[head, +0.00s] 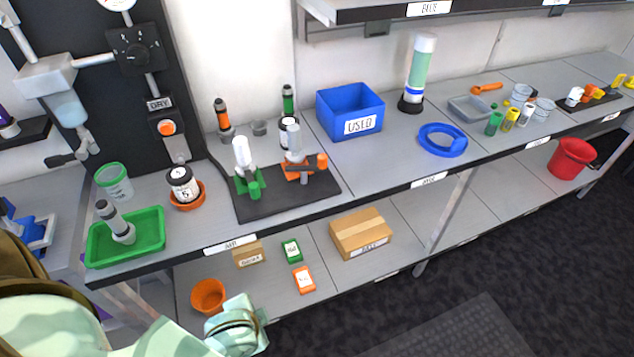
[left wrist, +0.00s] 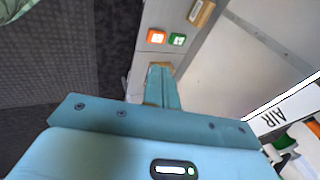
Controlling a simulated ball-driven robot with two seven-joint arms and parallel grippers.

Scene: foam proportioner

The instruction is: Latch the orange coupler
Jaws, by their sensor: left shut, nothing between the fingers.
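The orange coupler (head: 298,168) sits on the right part of a black mat (head: 285,205), with a clear-topped cylinder standing in it and an orange knob at its right. A grey lever-like part crosses its front; I cannot tell its latch state. A green coupler (head: 248,186) with a white-topped cylinder stands left of it on the same mat. My left gripper (head: 262,330) is low in front of the bench, below and well short of the orange coupler. In the left wrist view its fingers (left wrist: 162,80) are closed together and empty. My right gripper is not in view.
The bench's front edge, labelled AIR (head: 230,243), lies between my left gripper and the mat. A green tray (head: 125,237) and an orange bowl (head: 188,194) are left of it. The lower shelf holds a cardboard box (head: 360,232), an orange pot (head: 209,296) and small cards.

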